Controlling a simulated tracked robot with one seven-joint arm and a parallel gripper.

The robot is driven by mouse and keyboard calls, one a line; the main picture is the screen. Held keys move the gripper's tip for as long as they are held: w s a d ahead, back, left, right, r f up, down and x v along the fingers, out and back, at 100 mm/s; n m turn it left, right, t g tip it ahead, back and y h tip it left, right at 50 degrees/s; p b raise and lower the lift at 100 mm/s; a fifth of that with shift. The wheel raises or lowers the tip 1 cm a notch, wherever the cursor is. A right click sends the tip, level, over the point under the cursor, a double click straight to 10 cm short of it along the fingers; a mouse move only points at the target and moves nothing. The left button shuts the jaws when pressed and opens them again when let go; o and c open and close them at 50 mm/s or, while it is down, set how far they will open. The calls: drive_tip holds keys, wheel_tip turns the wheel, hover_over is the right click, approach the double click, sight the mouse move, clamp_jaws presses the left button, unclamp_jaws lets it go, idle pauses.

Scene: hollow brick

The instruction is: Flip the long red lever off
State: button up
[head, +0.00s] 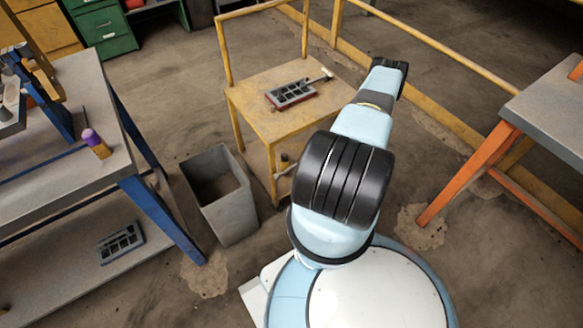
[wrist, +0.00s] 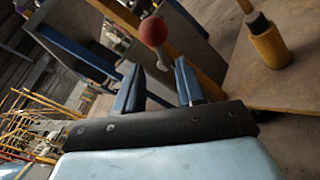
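A red ball knob (wrist: 153,32) on a short pale stem shows in the wrist view, just past my fingertips. The stem's lower end appears in the gap between the fingers, with space visible on both sides; its depth relative to the tips is unclear. My gripper (wrist: 158,70) is open, its two blue fingers apart with nothing held. In the head view my arm reaches away from the base, and the fingers are not clearly seen. I cannot pick out the red lever in the head view.
A yellow stand (head: 262,108) bears a dark slotted box (head: 290,93). A grey bin (head: 222,195) stands beside a blue-legged bench (head: 60,180). An orange-legged table (head: 550,105) is at right. A yellow cylinder (wrist: 268,48) with a dark top is in the wrist view.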

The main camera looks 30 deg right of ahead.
sight(292, 167)
drive_tip(key=x, duration=0.8)
drive_tip(key=shift+w+a, duration=0.25)
drive_tip(key=shift+w, duration=0.05)
drive_tip(key=shift+c, duration=0.5)
clamp_jaws()
